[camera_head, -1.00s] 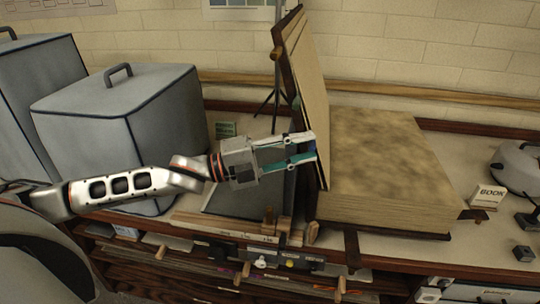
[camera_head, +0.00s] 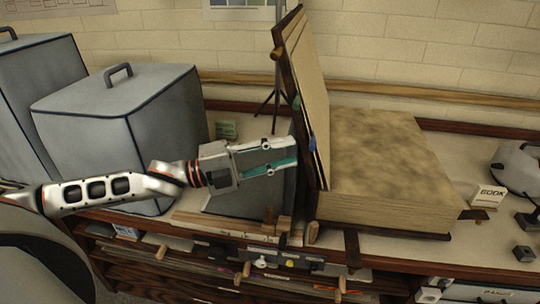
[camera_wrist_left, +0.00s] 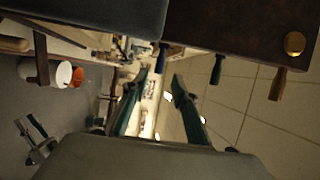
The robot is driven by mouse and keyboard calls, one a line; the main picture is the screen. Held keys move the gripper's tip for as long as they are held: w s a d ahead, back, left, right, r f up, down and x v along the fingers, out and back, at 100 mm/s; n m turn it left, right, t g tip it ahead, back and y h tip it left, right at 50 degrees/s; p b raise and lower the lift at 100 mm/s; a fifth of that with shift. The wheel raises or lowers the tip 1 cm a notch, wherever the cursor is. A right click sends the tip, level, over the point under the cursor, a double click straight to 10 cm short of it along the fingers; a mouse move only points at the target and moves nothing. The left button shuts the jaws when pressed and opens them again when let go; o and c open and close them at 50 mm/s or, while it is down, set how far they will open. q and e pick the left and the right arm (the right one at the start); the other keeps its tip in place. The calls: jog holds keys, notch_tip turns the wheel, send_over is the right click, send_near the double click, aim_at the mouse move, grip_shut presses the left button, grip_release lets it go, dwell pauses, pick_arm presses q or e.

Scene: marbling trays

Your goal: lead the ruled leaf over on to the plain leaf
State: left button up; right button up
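A dark-edged board with pale leaves (camera_head: 311,90) stands nearly upright at the left side of a thick block of pages, in the head view. I cannot make out any ruling on it. The block's mottled, unmarked top leaf (camera_head: 375,150) lies flat to the right. My right gripper is out of view.
Grey lidded boxes (camera_head: 125,115) stand at the left behind my left arm. A tripod (camera_head: 275,95) stands behind the board. A small white block marked BOOK (camera_head: 488,196) sits at the right. Wooden pegs (camera_head: 284,225) line the bench's front.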

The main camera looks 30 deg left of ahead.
pick_arm(q)
jog(key=shift+v, duration=1.15)
jog(key=shift+s+a, duration=0.1)
jog(key=shift+s, duration=0.05)
jog(key=shift+f, duration=0.1)
